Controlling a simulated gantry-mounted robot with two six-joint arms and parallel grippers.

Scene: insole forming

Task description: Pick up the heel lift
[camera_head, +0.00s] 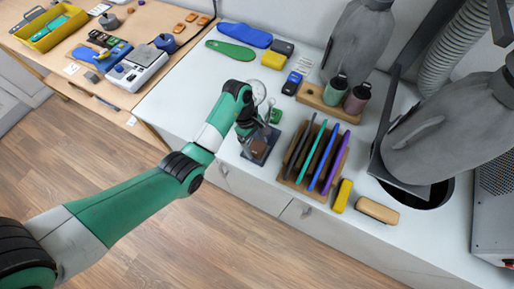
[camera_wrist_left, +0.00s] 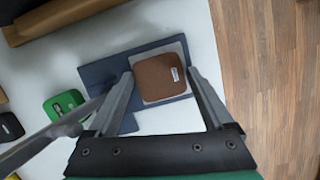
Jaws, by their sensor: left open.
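The heel lift appears to be the brown, rounded-square pad with a small white label; in the left wrist view this brown pad (camera_wrist_left: 158,80) lies on a light grey plate over a dark blue-grey base (camera_wrist_left: 103,70). In the head view the brown pad (camera_head: 258,147) shows at the front of a gauge stand. My left gripper (camera_wrist_left: 160,74) is open, with one finger on each side of the pad; I cannot tell whether they touch it. In the head view my left gripper (camera_head: 249,127) is over the stand, partly hidden by its own wrist. My right gripper is not in view.
A green pad (camera_wrist_left: 66,103) lies beside the base. A dial gauge (camera_head: 258,92) stands close to my left wrist. A wooden rack (camera_head: 292,177) of upright coloured sheets is just right. The white bench's front edge (camera_head: 222,183) is close by.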

